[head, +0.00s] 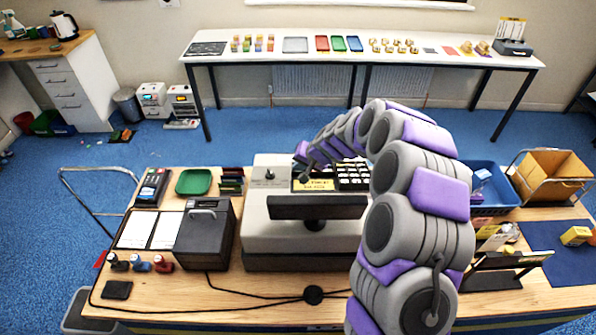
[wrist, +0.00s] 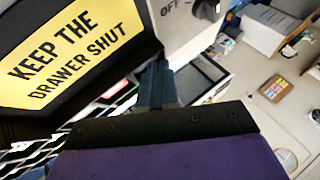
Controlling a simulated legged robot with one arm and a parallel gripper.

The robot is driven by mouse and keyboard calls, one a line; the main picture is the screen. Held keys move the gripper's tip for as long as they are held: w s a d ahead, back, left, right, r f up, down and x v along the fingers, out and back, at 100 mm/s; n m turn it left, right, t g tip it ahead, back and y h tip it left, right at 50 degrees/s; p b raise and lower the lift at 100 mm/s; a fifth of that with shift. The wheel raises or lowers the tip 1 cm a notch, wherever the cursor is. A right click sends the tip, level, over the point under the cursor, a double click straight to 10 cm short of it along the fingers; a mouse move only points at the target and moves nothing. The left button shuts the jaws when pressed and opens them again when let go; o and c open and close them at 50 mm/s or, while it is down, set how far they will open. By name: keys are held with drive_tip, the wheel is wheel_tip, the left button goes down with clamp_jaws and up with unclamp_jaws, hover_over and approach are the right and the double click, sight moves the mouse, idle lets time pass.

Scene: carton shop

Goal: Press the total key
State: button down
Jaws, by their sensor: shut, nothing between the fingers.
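The grey cash register (head: 262,212) stands in the middle of the near table. Its dark keys (head: 352,177) show partly behind my arm, and some keys (wrist: 35,155) show at the lower left of the wrist view. I cannot tell which key is the total key. A yellow sign (head: 313,185) on the register reads "KEEP THE DRAWER SHUT" in the wrist view (wrist: 62,45). My gripper (head: 304,178) is over the register's top near the sign; its narrow fingers (wrist: 157,85) are shut and empty. I cannot tell whether they touch anything.
A dark display (head: 318,207) rises at the register's front. A black box (head: 205,238) stands left of the register, with a green tray (head: 194,181) behind it. A blue crate (head: 490,198) is to the right. A long back table (head: 292,57) stands apart across blue floor.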

drive_tip(key=shift+s+f, duration=0.3)
drive_tip(key=shift+f, duration=0.2)
drive_tip(key=shift+r, duration=0.1)
drive_tip(key=shift+w+d+r, duration=0.1)
drive_tip(key=shift+w+r, duration=0.1)
drive_tip(key=shift+r, duration=0.25)
drive_tip(key=shift+w+d+r, duration=0.1)
drive_tip(key=shift+w+r, duration=0.1)
drive_tip(key=shift+r, duration=0.2)
drive_tip(key=shift+w+r+p, duration=0.2)
drive_tip(key=shift+r+p, duration=0.3)
drive_tip(key=shift+r, duration=0.35)
drive_tip(key=shift+w+r+p, duration=0.2)
drive_tip(key=shift+r+p, duration=0.25)
drive_tip(key=shift+r, duration=0.35)
drive_tip(key=shift+w+r+p, duration=0.2)
drive_tip(key=shift+r+p, duration=0.3)
drive_tip(key=shift+r, duration=0.35)
